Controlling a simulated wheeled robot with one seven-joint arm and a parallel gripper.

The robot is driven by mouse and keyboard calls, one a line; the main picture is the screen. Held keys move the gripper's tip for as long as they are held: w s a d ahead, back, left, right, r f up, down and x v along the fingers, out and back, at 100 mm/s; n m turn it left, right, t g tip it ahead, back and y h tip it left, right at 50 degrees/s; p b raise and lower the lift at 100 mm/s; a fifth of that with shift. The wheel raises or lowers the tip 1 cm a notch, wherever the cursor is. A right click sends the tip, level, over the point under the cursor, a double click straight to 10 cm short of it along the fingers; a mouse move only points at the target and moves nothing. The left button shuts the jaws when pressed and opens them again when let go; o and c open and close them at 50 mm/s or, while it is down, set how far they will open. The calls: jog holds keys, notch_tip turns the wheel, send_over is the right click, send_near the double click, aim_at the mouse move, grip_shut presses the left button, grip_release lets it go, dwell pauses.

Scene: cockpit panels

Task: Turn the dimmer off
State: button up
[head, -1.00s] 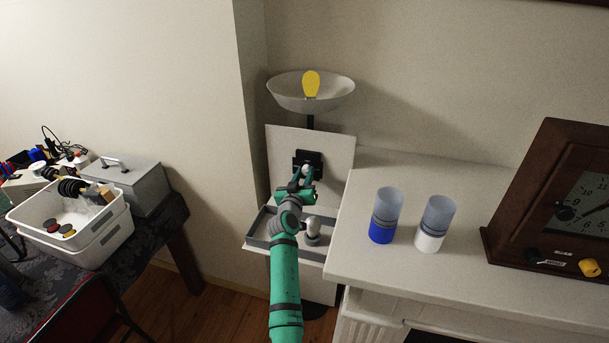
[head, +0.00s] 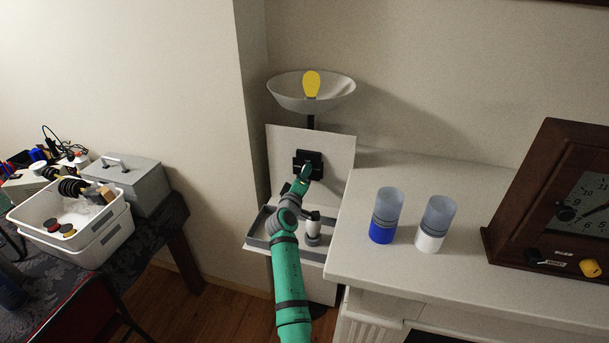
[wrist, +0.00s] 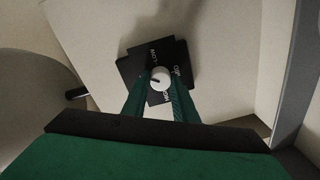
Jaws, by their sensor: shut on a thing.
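The dimmer is a black plate (head: 315,157) on an upright white panel (head: 340,145), below a lamp bowl. In the wrist view the black plate (wrist: 178,62) carries a round white knob (wrist: 160,78) with a dark pointer mark and white lettering around it. My gripper (wrist: 160,92) is shut on the knob, with one green finger on each side of it. In the head view my gripper (head: 305,173) reaches the plate from below and hides the knob.
The lamp bowl (head: 285,92) holds a yellow bulb (head: 311,84) above the panel. A grey tray (head: 258,241) with a white-topped object (head: 313,225) lies below. Two cups, blue (head: 386,215) and white (head: 435,223), stand on the white shelf (head: 365,275) at right, beside a wooden clock (head: 540,190).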

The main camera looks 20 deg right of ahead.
jog(key=n, duration=0.6)
jog(key=shift+n, duration=0.4)
dwell(0.4)
jog(key=o, duration=1)
jog(key=shift+w, duration=0.1)
jog(key=shift+o, duration=0.2)
jog(key=shift+w+f, duration=0.1)
jog(key=shift+w, duration=0.05)
jog(key=v, duration=1.1)
